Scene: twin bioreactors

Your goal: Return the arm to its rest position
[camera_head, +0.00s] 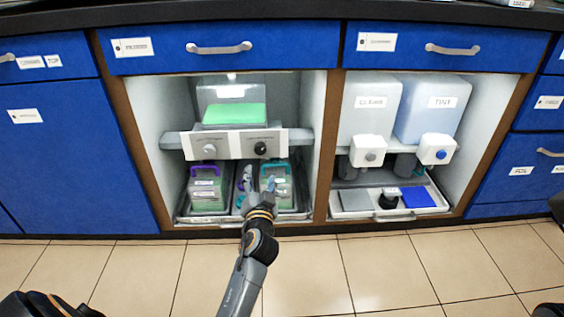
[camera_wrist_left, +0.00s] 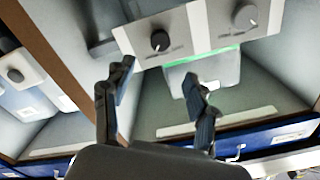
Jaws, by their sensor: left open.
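My left arm reaches up from the bottom of the head view into the left open bay. My left gripper (camera_head: 268,190) is at the front of that bay, in front of the right-hand clear container with green trim (camera_head: 281,190), partly covering it. In the left wrist view my left gripper (camera_wrist_left: 156,80) has its two fingers spread with nothing between them. Beyond the fingers is the grey panel (camera_wrist_left: 200,28) with a black knob and a grey knob. My right gripper is not in view.
A metal tray (camera_head: 225,219) holds the containers, including a purple-handled one (camera_head: 206,186). The control panel (camera_head: 234,144) overhangs them. Blue cabinet fronts flank the bays. The tiled floor (camera_head: 340,270) in front is clear.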

